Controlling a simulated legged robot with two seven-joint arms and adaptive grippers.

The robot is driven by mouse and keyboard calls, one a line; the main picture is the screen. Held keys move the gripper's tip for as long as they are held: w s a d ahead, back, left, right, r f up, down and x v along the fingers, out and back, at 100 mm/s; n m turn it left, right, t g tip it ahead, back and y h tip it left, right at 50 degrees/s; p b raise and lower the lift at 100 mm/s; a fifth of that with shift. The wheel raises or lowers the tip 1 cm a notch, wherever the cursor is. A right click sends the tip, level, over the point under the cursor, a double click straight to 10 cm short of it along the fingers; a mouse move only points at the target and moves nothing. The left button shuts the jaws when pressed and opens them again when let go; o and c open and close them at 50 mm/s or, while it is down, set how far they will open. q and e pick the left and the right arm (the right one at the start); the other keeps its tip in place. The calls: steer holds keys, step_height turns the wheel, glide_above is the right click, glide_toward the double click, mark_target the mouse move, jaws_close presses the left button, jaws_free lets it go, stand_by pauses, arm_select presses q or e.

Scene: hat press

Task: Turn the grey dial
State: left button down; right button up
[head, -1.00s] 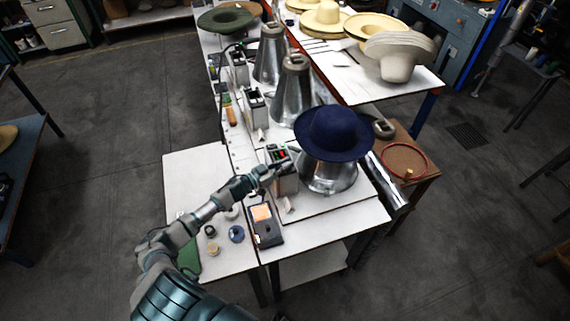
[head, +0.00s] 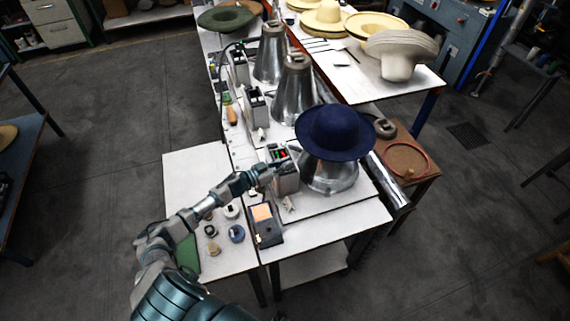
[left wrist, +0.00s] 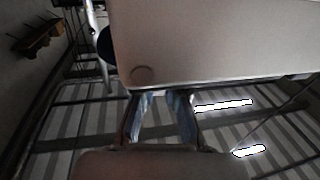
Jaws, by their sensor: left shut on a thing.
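The control box (head: 286,178) is a small grey box with red and green lights on top, in front of the metal cone under the navy hat (head: 335,132). My left gripper (head: 270,170) is at the left side of this box in the head view. In the left wrist view, a large plain grey face with a faint round mark (left wrist: 140,74) fills the upper middle. The dial itself is hidden. My right gripper is not in view.
A dark device with an orange panel (head: 262,214) and several small round items (head: 236,233) lie near my left forearm. Straw hats (head: 325,20) are at the back.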

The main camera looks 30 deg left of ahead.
arm_select(q)
steer(key=shift+w+a+r+h, duration=0.1)
steer(key=shift+w+r+h, duration=0.1)
steer(key=shift+r+h, duration=0.1)
steer(key=shift+a+f+m+g+h+b, duration=0.1)
steer(key=shift+m+g+h+b, duration=0.7)
steer(key=shift+m+b, duration=0.2)
steer(key=m+g+h+b, duration=0.1)
steer(key=g+h+b, duration=0.1)
steer(key=shift+f+m+b, duration=0.15)
steer(key=shift+m+b, duration=0.2)
steer(key=shift+m, duration=0.05)
steer(key=shift+r+m+g+h+b, duration=0.2)
steer(key=shift+m+g+h+b, duration=0.5)
steer(key=shift+g+h+b, duration=0.25)
steer(key=c, duration=1.3)
jaws_free()
steer(key=shift+o, duration=0.4)
steer(key=shift+d+f, duration=0.15)
steer(key=shift+d, duration=0.05)
